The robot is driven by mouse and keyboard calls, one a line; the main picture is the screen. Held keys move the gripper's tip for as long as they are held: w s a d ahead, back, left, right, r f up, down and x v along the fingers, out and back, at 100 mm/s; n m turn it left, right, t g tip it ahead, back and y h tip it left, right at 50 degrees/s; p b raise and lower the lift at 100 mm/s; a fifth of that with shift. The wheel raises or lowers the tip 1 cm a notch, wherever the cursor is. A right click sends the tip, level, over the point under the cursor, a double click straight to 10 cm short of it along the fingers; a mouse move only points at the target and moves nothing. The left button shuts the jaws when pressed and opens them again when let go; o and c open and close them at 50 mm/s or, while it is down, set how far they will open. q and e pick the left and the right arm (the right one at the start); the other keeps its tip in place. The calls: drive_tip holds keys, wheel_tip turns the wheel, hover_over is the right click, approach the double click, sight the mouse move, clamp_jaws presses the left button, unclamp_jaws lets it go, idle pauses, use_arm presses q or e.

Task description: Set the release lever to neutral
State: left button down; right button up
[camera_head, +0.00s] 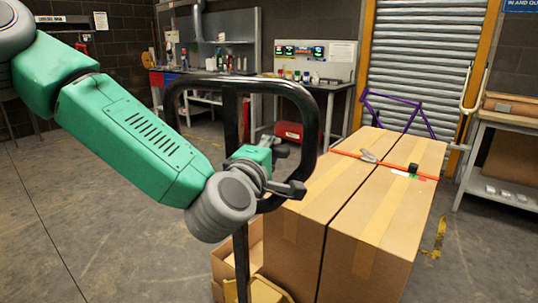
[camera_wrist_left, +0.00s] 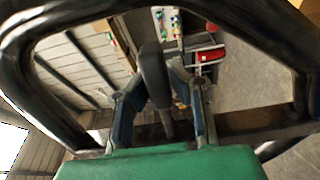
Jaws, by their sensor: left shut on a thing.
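The release lever (camera_wrist_left: 154,75) is a black, rounded grip that stands up inside the black handle loop (camera_wrist_left: 75,14) in the left wrist view. My left gripper (camera_wrist_left: 158,92) has one finger on each side of the lever and is shut on it. In the head view my left gripper (camera_head: 287,170) reaches into the right part of the handle loop (camera_head: 312,110). From there I cannot make out the lever clearly, as the gripper and loop cover that area. My right gripper is in neither view.
Large cardboard boxes (camera_head: 375,215), strapped with an orange band (camera_head: 345,154), stand just right of the handle. A purple bicycle frame (camera_head: 395,107) is behind them. Workbenches line the back wall, and a table (camera_head: 505,121) is at the right. The floor at left is clear.

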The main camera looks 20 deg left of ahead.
sight(275, 156)
use_arm(q)
drive_tip(key=shift+s+d+f, duration=0.15)
drive_tip(key=shift+d+f, duration=0.15)
drive_tip(key=shift+f, duration=0.05)
drive_tip(key=c, duration=1.7)
unclamp_jaws()
drive_tip(key=shift+o, duration=1.1)
drive_tip(key=shift+d, duration=0.1)
drive_tip(key=shift+d+r, duration=0.15)
drive_tip(key=s, duration=0.7)
drive_tip(key=shift+a, duration=0.2)
drive_tip(key=shift+d, duration=0.25)
drive_tip(key=shift+a, duration=0.1)
